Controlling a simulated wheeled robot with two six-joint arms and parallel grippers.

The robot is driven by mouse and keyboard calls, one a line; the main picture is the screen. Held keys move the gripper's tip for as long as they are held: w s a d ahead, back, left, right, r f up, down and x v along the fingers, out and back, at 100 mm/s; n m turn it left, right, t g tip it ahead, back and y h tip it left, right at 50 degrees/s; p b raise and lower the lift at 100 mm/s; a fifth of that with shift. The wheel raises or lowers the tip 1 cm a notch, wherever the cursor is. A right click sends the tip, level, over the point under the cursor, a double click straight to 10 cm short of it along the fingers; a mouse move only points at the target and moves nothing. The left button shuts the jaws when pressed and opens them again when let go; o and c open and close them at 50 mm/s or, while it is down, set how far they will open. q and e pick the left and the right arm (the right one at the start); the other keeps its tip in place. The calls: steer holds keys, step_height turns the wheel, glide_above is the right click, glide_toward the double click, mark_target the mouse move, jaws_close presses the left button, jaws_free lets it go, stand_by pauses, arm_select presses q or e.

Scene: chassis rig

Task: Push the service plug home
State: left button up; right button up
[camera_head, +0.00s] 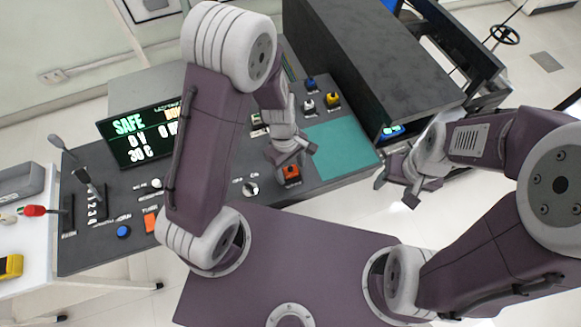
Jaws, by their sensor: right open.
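An orange block with a dark round centre (291,173), which looks like the service plug, is on the dark console near its front edge. I cannot tell how deep it sits. My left gripper (292,158) is just above and behind it in the picture, pointing down at the console. Its fingers are small and partly overlapped, so I cannot tell whether they are parted or touch the block. My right gripper (396,193) is open and empty, off the console's right end, over the floor.
The console (100,250) carries a screen (140,132) reading SAFE, a black knob (251,188), levers, a blue button (124,232), an orange switch (150,221) and a green pad (342,150). A large dark box (375,60) stands behind. A white side table (25,265) is at left.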

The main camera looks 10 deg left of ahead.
arm_select(q)
steer(key=shift+r, duration=0.35)
step_height(320, 180, up, 12)
steer(key=w+a+f+p, duration=0.1)
steer(key=a+p, duration=0.1)
steer(key=p, duration=0.1)
steer(key=s+a+m+t+y, duration=0.1)
steer(key=s+a+m, duration=0.3)
steer(key=m, duration=0.7)
steer(key=a+t, duration=0.1)
steer(key=a, duration=0.1)
steer(key=shift+s+a+r, duration=0.3)
steer(key=shift+a+r, duration=0.05)
steer(key=shift+w, duration=0.1)
